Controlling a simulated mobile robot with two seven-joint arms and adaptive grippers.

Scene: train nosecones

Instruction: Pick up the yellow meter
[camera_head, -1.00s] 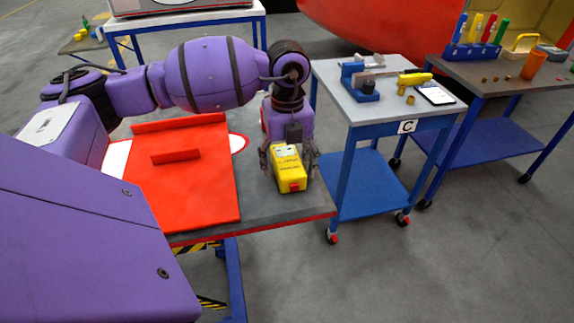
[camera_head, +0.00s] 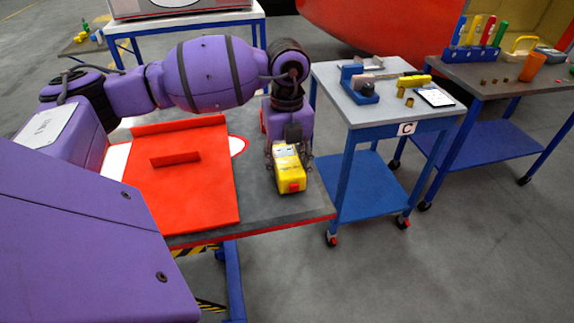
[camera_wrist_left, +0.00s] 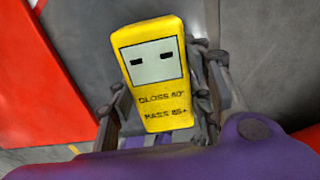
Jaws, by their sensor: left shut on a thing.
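The yellow meter (camera_head: 289,171) is at the right part of the grey-topped table, near its front edge. It has a pale display panel and a red patch on its near end. My left gripper (camera_head: 289,158) points down over the meter, with its fingers shut on both sides of it. In the left wrist view the meter (camera_wrist_left: 154,75) fills the space between the fingers, and its label reads "GLOSS 60" and "PASS 85+". I cannot tell whether the meter touches the table top. My right gripper is not in view.
A red panel (camera_head: 190,190) with a raised strip lies on the table (camera_head: 265,205), left of the meter. A blue-framed cart marked C (camera_head: 372,108) stands to the right, holding a blue vise (camera_head: 362,90) and a tablet (camera_head: 434,97). Another bench (camera_head: 480,75) is farther right.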

